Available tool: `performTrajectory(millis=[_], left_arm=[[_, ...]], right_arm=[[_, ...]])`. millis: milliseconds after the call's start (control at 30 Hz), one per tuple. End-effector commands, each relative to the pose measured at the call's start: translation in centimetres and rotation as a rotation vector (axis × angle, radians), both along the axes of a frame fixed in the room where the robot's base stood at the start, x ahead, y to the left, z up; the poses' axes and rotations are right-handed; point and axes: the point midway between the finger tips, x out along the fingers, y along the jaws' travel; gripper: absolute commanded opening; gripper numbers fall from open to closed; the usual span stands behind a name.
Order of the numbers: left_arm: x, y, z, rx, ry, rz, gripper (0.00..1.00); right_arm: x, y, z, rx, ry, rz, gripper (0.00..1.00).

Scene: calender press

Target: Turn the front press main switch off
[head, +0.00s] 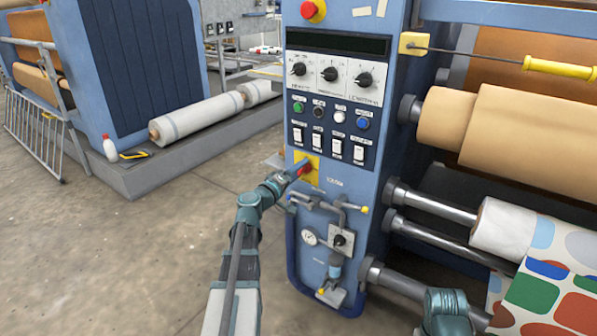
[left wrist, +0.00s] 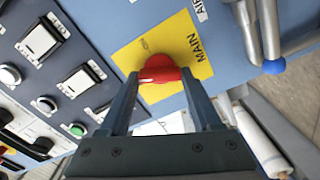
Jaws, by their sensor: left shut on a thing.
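The front press main switch (head: 307,168) is a red knob on a yellow plate (head: 314,178), low on the blue control panel. In the left wrist view the red knob (left wrist: 160,69) sits on the yellow plate (left wrist: 198,45), which is marked MAIN. My left gripper (head: 299,171) is at the knob; in the left wrist view its two fingers (left wrist: 161,75) are on either side of it, shut on it. The gripper partly hides the knob in the head view. My right gripper is not in view; only a teal part of my right arm shows at the lower right.
Rocker switches (head: 336,147), coloured buttons and dials (head: 329,74) are above the switch. A red emergency button (head: 313,10) tops the panel. Pipes and a gauge (head: 310,237) stick out just below. Rollers (head: 432,205) fill the right side. The floor (head: 130,260) at left is clear.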

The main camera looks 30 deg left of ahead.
Motion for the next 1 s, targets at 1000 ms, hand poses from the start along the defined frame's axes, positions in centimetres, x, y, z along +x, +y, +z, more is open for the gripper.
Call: performTrajectory(millis=[1000], left_arm=[[-0.07, 0.09, -0.25, -0.452, 0.036, 0.001, 0.09]], right_arm=[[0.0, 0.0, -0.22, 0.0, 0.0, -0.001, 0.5]])
